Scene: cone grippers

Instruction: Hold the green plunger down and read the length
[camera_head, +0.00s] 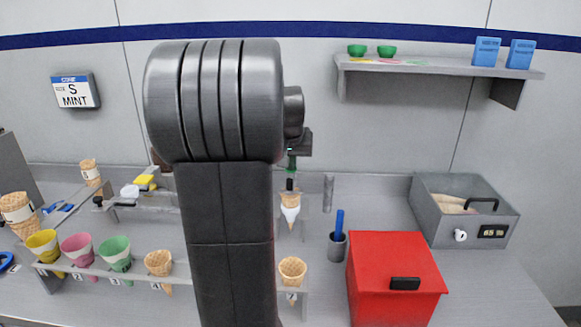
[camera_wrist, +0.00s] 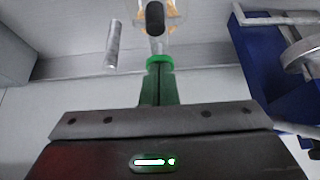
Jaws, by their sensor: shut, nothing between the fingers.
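My gripper (camera_head: 291,165) is partly behind my arm in the head view. It also shows in the wrist view (camera_wrist: 158,76), its green fingers shut together and empty. A bright green rounded piece (camera_wrist: 160,62) shows right at the fingertips; I cannot tell whether it is the plunger top or whether the fingers touch it. Just past it is a black rounded knob (camera_wrist: 155,18) over a cone with a clear rim. In the head view, a black-topped piece (camera_head: 290,185) stands above a cone in a white sleeve (camera_head: 290,212), below my gripper. No length scale is legible.
A grey cylinder (camera_head: 328,193) stands just right of my gripper. Farther right are a cup with a blue stick (camera_head: 338,247), a red box (camera_head: 395,275) and a grey bin with a small display (camera_head: 493,232). A rack holding several cones (camera_head: 90,268) is at left.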

